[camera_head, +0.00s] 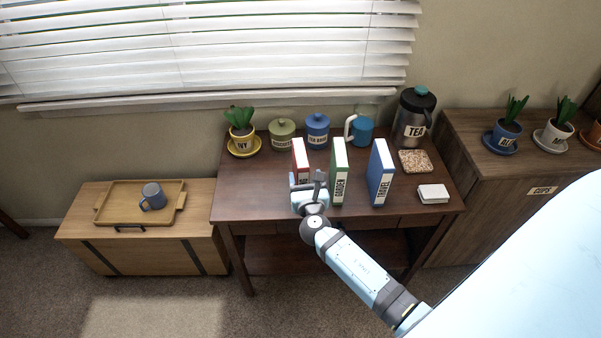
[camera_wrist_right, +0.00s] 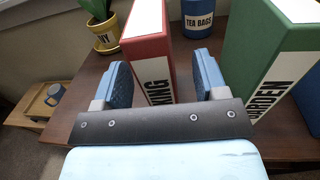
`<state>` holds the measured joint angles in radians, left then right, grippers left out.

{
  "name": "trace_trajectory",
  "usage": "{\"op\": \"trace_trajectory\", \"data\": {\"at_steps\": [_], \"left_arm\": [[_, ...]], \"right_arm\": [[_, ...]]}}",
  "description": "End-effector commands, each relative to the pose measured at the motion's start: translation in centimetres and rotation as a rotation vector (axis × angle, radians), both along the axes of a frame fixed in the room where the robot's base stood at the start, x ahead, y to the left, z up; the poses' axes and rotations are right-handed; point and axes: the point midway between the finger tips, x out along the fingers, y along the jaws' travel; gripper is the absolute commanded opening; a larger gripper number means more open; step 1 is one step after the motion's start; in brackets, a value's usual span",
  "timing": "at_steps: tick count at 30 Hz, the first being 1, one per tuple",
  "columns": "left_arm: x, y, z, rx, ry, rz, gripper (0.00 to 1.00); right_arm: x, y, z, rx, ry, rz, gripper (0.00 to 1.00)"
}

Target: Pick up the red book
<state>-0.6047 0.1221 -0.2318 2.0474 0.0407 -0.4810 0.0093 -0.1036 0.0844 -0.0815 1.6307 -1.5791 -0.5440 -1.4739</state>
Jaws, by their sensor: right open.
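The red book (camera_head: 301,158) stands upright on the dark wooden desk (camera_head: 255,185), left of the green and blue books. In the right wrist view, the red book (camera_wrist_right: 146,52) shows its spine, with a label partly reading "KING", between the two fingers. My right gripper (camera_head: 309,184) is open in front of the book and hides its lower part in the head view. In the wrist view, the right gripper's blue fingers (camera_wrist_right: 163,78) sit to either side of the spine. Whether they touch it I cannot tell. My left gripper is not in view.
The green book (camera_head: 338,170) stands close on the right, with the blue book (camera_head: 381,173) beyond it. The desk left of the red book is clear.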

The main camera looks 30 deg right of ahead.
Motion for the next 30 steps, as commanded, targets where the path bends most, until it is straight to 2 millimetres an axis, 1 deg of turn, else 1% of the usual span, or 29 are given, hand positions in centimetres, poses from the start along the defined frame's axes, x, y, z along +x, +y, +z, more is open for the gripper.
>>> {"op": "trace_trajectory", "data": {"at_steps": [1,3,6,9,15,16,17,18,20,21,23,24,30], "left_arm": [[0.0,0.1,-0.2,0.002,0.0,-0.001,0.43],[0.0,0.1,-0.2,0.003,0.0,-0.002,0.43],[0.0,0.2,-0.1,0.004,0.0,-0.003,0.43],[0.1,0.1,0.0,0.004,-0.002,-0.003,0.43],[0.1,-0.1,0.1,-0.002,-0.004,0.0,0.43],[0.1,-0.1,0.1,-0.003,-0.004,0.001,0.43],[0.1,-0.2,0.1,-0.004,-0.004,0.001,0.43],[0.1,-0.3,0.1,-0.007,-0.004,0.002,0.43],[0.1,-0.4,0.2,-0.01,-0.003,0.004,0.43],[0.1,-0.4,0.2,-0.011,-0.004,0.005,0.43],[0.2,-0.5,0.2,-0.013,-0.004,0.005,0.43],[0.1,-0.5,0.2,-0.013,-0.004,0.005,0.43],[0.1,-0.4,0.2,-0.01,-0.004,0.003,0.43]], "right_arm": [[0.9,-0.2,-0.1,0.0,-0.002,-0.001,0.66],[2.0,-0.4,-0.4,0.0,-0.001,-0.001,0.66],[3.1,-1.0,-0.3,0.0,-0.001,0.0,0.66],[3.6,-1.3,-0.4,0.0,0.0,0.0,0.66],[3.6,-1.3,-0.4,0.0,0.0,0.0,0.66],[3.6,-1.3,-0.4,0.0,0.0,0.0,0.64],[3.6,-1.3,-0.4,0.0,0.0,0.0,0.57],[3.6,-1.3,-0.4,0.0,0.0,0.0,0.48],[3.6,-1.3,-0.4,0.0,0.0,0.0,0.34],[3.6,-1.3,-0.4,0.001,0.0,0.0,0.25],[3.6,-1.3,-0.4,0.001,0.0,0.0,0.11],[3.6,-1.3,-0.4,0.001,0.0,0.0,0.02],[3.7,-1.3,-0.3,0.0,-0.001,0.0,0.01]]}}
